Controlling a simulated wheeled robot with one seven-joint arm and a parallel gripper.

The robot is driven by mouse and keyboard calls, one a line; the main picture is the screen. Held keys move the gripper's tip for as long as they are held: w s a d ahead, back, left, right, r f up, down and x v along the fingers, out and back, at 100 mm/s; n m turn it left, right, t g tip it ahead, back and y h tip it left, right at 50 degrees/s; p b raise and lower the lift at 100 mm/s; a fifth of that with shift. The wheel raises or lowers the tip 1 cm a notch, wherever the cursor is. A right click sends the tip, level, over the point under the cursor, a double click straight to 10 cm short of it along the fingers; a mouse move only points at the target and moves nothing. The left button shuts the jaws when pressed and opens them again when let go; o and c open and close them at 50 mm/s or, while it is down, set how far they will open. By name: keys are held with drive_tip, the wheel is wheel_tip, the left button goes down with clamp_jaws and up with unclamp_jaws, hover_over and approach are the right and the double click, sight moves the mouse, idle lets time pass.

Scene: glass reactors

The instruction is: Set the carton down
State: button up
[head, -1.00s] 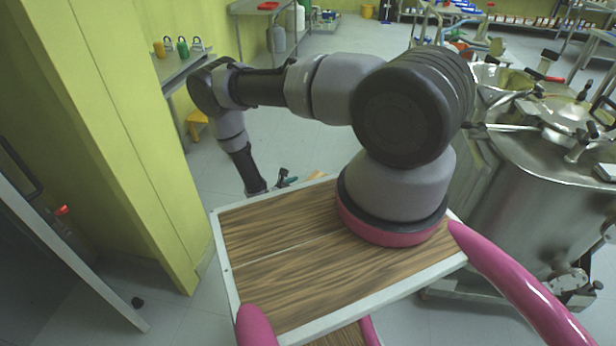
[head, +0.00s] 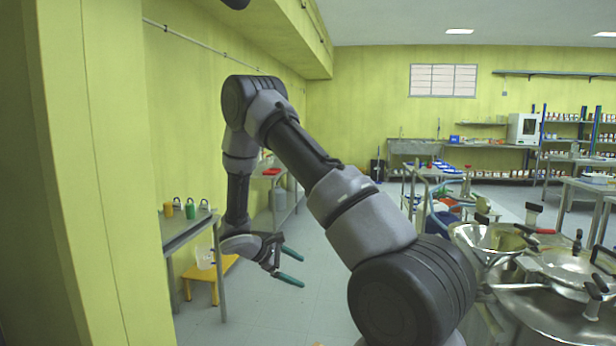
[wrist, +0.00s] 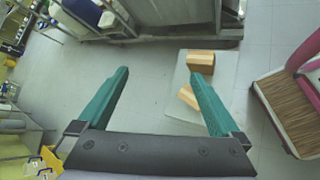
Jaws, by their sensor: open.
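In the wrist view two orange-brown cartons lie on a pale flat sheet (wrist: 222,95) on the floor. The far carton (wrist: 201,60) lies at the sheet's back, beyond my fingertips. The near carton (wrist: 186,98) lies tilted in the picture and is partly hidden by my right finger. My gripper (wrist: 160,74) is open, with nothing between its teal fingers. I cannot tell its height above the floor.
A narrow metal table (head: 182,234) with coloured padlocks and a yellow stool (head: 208,280) stand left of my gripper. A steel vessel (head: 500,325) with lids and handles stands at right. Grey floor (head: 318,310) is open between them.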

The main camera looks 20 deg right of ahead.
drive_tip(key=s+r+m+g+y, duration=0.1)
drive_tip(key=s+r+m+y, duration=0.3)
drive_tip(key=r, duration=0.9)
drive_tip(key=s+a+r+m+t+y, duration=0.3)
drive_tip(key=s+r+m+y, duration=0.1)
drive_tip(key=s+r, duration=0.6)
drive_tip(key=s+a+r+m+t+y, duration=0.4)
drive_tip(key=s+r+m, duration=0.3)
drive_tip(key=s+r, duration=0.4)
wheel_tip(320, 180, up, 4)
drive_tip(key=shift+s+f+t+y, duration=0.15)
drive_tip(key=shift+s+t+y, duration=0.15)
drive_tip(key=shift+y, duration=0.1)
